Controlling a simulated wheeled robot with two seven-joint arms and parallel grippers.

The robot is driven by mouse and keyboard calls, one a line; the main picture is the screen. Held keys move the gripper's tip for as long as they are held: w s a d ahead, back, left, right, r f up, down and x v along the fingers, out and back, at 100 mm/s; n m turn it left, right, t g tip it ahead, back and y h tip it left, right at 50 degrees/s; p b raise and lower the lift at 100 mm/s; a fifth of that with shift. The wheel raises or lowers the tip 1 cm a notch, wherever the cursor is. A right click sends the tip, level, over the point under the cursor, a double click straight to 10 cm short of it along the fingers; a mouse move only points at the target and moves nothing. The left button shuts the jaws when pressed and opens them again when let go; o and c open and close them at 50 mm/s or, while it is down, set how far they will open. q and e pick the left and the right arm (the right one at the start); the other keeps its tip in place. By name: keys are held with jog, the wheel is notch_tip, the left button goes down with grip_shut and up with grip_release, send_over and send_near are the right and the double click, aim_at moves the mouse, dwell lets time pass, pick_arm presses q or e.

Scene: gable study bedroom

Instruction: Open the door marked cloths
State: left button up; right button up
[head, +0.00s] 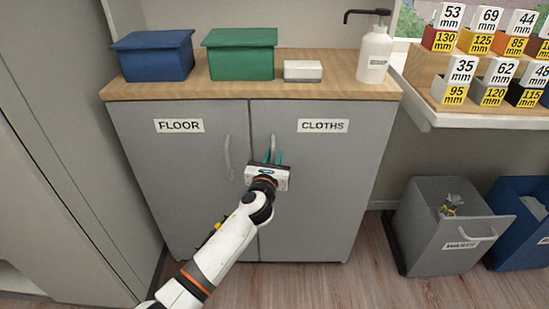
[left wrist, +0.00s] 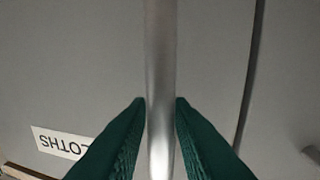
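The door marked CLOTHS (head: 335,185) is the right-hand door of a grey two-door cabinet, and it stands closed. Its label (head: 323,126) is near the top and shows upside down in the left wrist view (left wrist: 60,143). Its upright metal handle (head: 272,147) is by the seam between the doors. My left gripper (head: 273,158) is at this handle, its green fingers on either side of the bar. In the left wrist view the fingertips (left wrist: 161,102) meet the handle (left wrist: 161,50) from both sides, shut on it. My right gripper is out of view.
The door marked FLOOR (head: 180,185) is closed on the left, with its own handle (head: 228,158). Blue (head: 153,58) and green (head: 240,56) boxes and a pump bottle (head: 375,55) stand on the wooden top. A grey bin (head: 440,225) stands on the floor to the right.

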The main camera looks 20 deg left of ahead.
pick_arm(q)
jog(key=shift+w+a, duration=0.1)
jog(key=shift+w, duration=0.45)
grip_shut()
jog(key=shift+s, duration=0.1)
